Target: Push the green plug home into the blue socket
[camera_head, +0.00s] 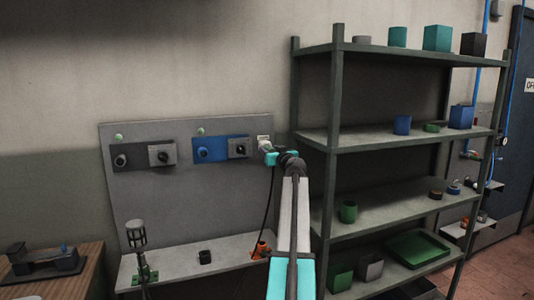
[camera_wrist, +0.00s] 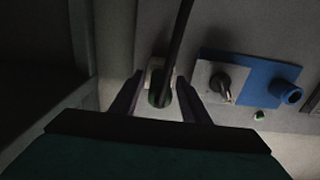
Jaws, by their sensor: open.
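The blue socket (camera_head: 203,152) is a round opening on a blue plate on the grey upright panel; in the wrist view it is a blue ring (camera_wrist: 290,92) at the right. My gripper (camera_head: 271,155) is at the panel's right edge, to the right of that plate. In the wrist view my gripper (camera_wrist: 160,78) is open, its two dark fingers either side of a dark plug with a greenish rim (camera_wrist: 153,98). A black cable runs up from the plug. The plug is at a pale holder (camera_head: 264,140) on the panel. Whether the fingers touch it cannot be told.
A grey plate with a dark knob (camera_head: 239,149) lies between socket and holder. A dark plate with a second socket (camera_head: 121,160) is further left. The black cable (camera_head: 267,205) hangs towards an orange fitting (camera_head: 261,250) on the ledge. A shelf rack (camera_head: 335,100) stands close right.

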